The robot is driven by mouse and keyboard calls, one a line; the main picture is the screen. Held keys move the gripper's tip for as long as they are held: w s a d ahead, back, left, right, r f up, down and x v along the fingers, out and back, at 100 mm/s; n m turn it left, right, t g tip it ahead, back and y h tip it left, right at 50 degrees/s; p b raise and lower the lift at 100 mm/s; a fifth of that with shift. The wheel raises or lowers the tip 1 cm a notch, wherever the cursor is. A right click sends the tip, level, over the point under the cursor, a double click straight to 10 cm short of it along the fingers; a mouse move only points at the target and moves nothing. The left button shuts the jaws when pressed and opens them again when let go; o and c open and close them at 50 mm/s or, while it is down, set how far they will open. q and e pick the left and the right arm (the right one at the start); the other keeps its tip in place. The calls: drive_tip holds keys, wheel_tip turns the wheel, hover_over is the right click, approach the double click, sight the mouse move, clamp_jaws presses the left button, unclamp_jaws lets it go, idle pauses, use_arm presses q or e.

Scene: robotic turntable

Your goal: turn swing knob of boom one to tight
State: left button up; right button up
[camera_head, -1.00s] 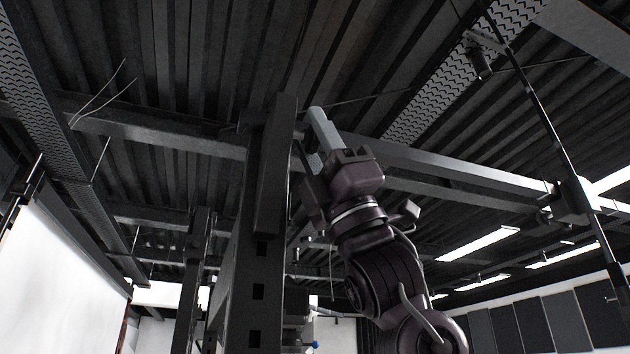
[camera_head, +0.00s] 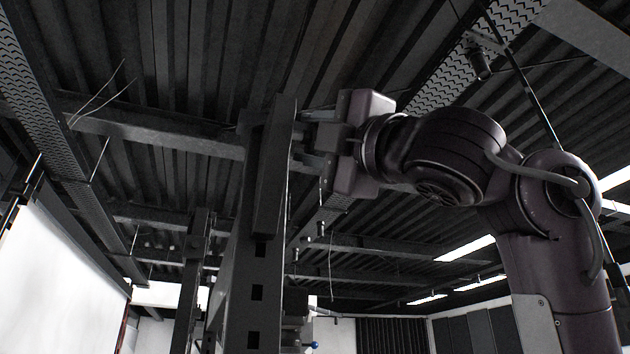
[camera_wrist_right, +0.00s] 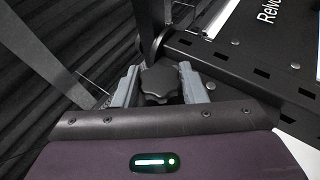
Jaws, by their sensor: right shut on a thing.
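In the right wrist view a black lobed knob (camera_wrist_right: 160,84) sits between the two grey fingers of my right gripper (camera_wrist_right: 159,78). The gripper is shut on this knob, with a finger on each side. In the head view my right gripper (camera_head: 308,138) points left at the upper part of a dark upright post (camera_head: 276,170). My left gripper is not in view.
In the right wrist view a black riveted beam with white lettering (camera_wrist_right: 255,70) runs right from beside the knob. In the head view a ceiling beam (camera_head: 150,133) passes behind the post. Open room lies to the right of the post below my right arm.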

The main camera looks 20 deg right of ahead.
drive_tip(key=m+g+h, duration=0.2)
drive_tip(key=shift+s+r+h, duration=0.15)
drive_tip(key=shift+r+h, duration=0.05)
drive_tip(key=shift+h, duration=0.1)
drive_tip(key=shift+m+g+h, duration=0.4)
drive_tip(key=shift+m+g, duration=0.2)
drive_tip(key=shift+f+m+g+h, duration=0.1)
drive_tip(key=shift+m+g+h, duration=0.4)
drive_tip(key=shift+g, duration=0.4)
idle(1.2)
drive_tip(key=o, duration=1)
drive_tip(key=shift+w+a, duration=0.1)
drive_tip(key=shift+w, duration=0.1)
drive_tip(key=shift+c, duration=0.2)
drive_tip(key=b+v, duration=0.1)
drive_tip(key=v, duration=0.6)
drive_tip(key=shift+s+b, duration=0.2)
drive_tip(key=shift+b, duration=0.15)
